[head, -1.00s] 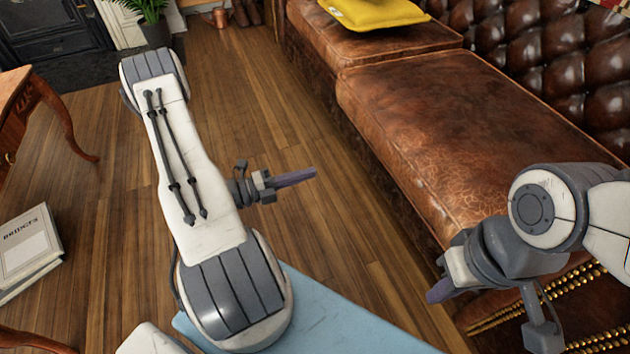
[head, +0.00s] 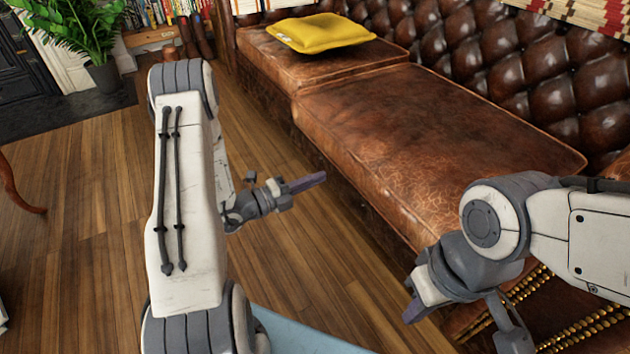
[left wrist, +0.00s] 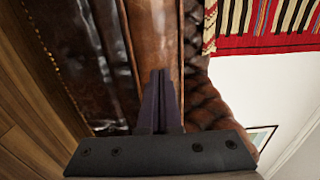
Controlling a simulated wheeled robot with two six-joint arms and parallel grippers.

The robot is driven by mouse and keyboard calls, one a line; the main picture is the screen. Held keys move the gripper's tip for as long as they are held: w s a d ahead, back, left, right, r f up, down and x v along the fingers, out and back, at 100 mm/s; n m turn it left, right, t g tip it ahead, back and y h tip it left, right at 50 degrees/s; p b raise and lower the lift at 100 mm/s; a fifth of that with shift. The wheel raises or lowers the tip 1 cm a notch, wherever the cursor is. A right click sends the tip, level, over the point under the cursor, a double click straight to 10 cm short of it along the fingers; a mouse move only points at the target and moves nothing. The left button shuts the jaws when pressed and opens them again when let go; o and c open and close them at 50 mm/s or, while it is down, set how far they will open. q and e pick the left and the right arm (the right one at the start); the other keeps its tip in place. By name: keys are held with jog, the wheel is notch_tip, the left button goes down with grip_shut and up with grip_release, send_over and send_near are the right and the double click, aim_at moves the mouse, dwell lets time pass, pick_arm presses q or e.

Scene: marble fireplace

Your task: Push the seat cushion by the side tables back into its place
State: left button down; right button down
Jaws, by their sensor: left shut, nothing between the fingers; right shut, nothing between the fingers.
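The sofa has two brown leather seat cushions in the head view. The nearer, longer cushion (head: 430,140) runs toward the right; its front edge juts forward past the far cushion (head: 285,62). I cannot tell which is the one by the side tables. My left gripper (head: 305,183) is shut and empty, over the floor in front of the nearer cushion, apart from it. In the left wrist view its closed fingers (left wrist: 160,100) point along brown leather (left wrist: 150,35). My right gripper (head: 414,308) is shut and empty, low by the near end of the sofa front.
A yellow pillow (head: 322,33) lies on the far cushion. The tufted backrest (head: 500,60) stands behind. A potted plant (head: 98,70) and bookshelf (head: 165,15) are at the far left. A curved wooden leg (head: 18,190) is at the left edge. The wood floor (head: 85,230) between is clear.

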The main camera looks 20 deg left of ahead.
aim_at(346, 166)
pick_arm(q)
jog(key=shift+w+d, duration=0.1)
dwell(0.5)
jog(key=shift+p+x, duration=0.8)
jog(key=shift+x, duration=1.4)
jog(key=shift+w+d, duration=0.25)
jog(key=shift+w, duration=0.05)
jog(key=shift+w+d, duration=0.4)
jog(key=shift+w, duration=0.1)
jog(key=shift+p, duration=0.3)
jog(key=shift+p+v, duration=0.7)
jog(key=shift+v, duration=0.95)
jog(key=shift+a, duration=0.1)
